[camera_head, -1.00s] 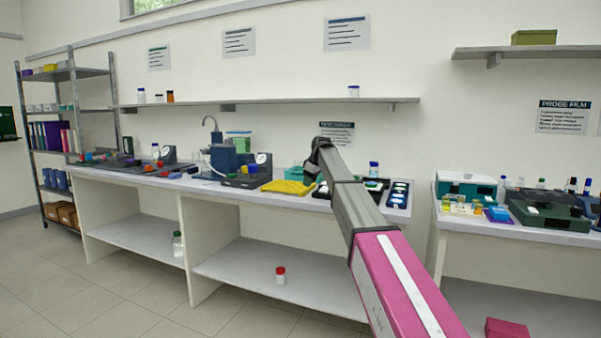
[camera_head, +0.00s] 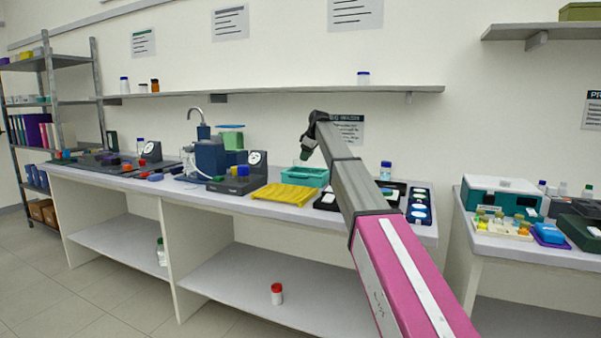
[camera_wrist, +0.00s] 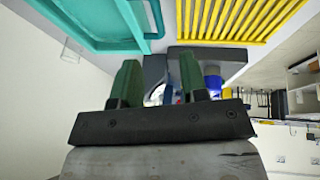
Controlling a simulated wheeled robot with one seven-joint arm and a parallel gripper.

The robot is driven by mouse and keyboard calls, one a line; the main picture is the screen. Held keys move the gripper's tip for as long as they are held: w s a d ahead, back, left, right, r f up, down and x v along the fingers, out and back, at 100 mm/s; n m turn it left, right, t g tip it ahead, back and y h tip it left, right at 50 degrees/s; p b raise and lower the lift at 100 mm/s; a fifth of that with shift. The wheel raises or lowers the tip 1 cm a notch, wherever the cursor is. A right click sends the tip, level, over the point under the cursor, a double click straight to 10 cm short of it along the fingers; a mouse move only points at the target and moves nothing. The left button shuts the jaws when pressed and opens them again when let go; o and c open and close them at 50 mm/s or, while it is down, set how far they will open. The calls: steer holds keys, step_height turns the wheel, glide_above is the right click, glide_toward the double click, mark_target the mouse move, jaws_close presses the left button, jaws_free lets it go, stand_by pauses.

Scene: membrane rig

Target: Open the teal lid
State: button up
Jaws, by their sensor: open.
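I cannot tell whether this is the teal lid. My gripper (camera_head: 304,157) hangs above and near this teal piece in the head view. In the wrist view my gripper (camera_wrist: 158,82) has its two green fingers apart, with nothing between them. A white-and-teal box (camera_head: 497,192) stands on the right bench, and its top looks shut.
The yellow ribbed rack (camera_head: 288,194) lies beside the teal tray. A wall shelf (camera_head: 270,93) runs above. A gap separates the two benches.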

steer(key=x, duration=1.1)
steer(key=shift+w+d, duration=0.15)
jaws_close()
